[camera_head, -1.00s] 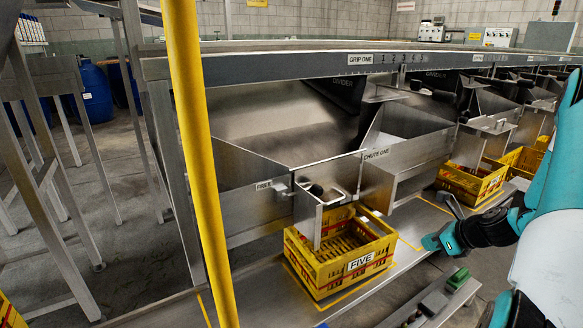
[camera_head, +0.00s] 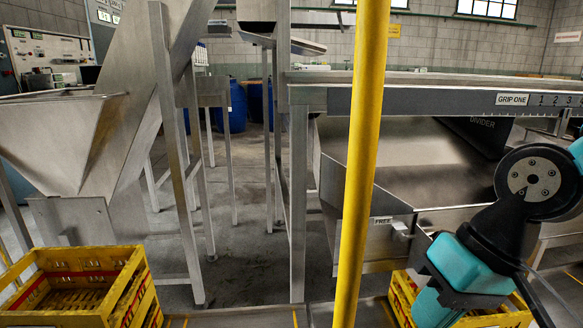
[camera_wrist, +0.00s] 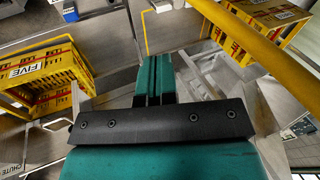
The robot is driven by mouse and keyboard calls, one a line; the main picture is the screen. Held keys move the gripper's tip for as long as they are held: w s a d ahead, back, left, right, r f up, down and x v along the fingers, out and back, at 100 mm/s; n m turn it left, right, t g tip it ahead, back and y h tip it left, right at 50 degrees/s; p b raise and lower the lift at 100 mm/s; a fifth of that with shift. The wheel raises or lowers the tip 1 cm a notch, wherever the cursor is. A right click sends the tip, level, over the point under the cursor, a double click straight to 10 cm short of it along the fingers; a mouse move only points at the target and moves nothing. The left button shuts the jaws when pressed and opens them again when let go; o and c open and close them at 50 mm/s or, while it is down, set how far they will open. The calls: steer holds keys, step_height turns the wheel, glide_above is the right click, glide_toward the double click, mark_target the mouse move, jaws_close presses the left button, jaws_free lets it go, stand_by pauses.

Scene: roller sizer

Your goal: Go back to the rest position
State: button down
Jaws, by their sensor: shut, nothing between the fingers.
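My gripper (camera_head: 428,312) is at the lower right of the head view, pointing down, with teal fingers and a dark wrist above. It overlaps a yellow crate (camera_head: 515,318) in the picture; I cannot tell whether they touch. In the wrist view the two teal fingers of my gripper (camera_wrist: 153,62) lie side by side, shut, with nothing between them. The yellow crate marked FIVE (camera_wrist: 38,75) is at the left of that view, apart from the fingers.
A yellow post (camera_head: 362,150) stands upright left of my arm. Another yellow crate (camera_head: 62,318) is at the lower left, below a metal hopper (camera_head: 50,140). The FREE chute (camera_head: 385,235) and GRIP ONE rail (camera_head: 420,102) are behind my arm. Floor shows between the metal legs.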

steer(key=s+a+r+n, duration=0.1)
steer(key=s+a+n, duration=0.1)
steer(key=s+n, duration=0.25)
step_height(320, 180, up, 30)
steer(key=p, duration=2.9)
steer(key=shift+s+f+g+h, duration=0.25)
steer(key=shift+s+g+h, duration=0.05)
steer(key=shift+s, duration=0.1)
steer(key=shift+f, duration=0.1)
